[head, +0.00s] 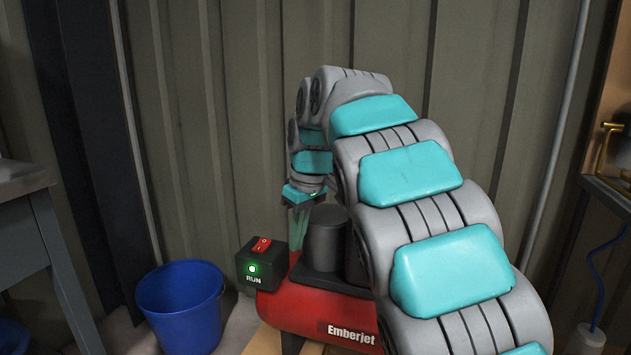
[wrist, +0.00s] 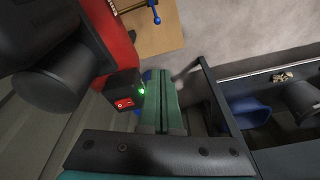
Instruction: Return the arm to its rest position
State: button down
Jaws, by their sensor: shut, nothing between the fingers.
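My arm, in grey and teal segments, arches up and over from the right in the head view. My gripper (head: 299,238) points down at its far end, just right of the black switch box (head: 262,264) and in front of the ribbed wall. In the wrist view the two green fingers of my gripper (wrist: 160,78) lie together with nothing held. The switch box (wrist: 124,92) shows beside them, apart or touching I cannot tell. It carries a red rocker switch (head: 261,245), a lit green lamp (head: 252,269) and the word RUN.
A red compressor (head: 325,310) marked Emberjet, with black cylinders on top, stands below my arm. A blue bucket (head: 182,308) stands on the floor to its left. A grey bench (head: 25,180) is at the left edge.

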jog(key=s+d+f+m+g+h+p, duration=0.1)
jog(key=s+d+f+m, duration=0.35)
jog(key=s+d, duration=0.55)
jog(key=s+d+f+m+g, duration=0.1)
jog(key=s+d+f+m, duration=0.35)
jog(key=s, duration=0.95)
jog(key=s+d+f, duration=0.2)
jog(key=s+f, duration=0.1)
jog(key=s, duration=0.4)
jog(key=s+d+f+g+h, duration=0.1)
jog(key=s+d+f, duration=0.1)
jog(key=s+f, duration=0.2)
jog(key=s, duration=0.3)
jog(key=shift+f+m, duration=0.15)
jog(key=shift+m, duration=0.15)
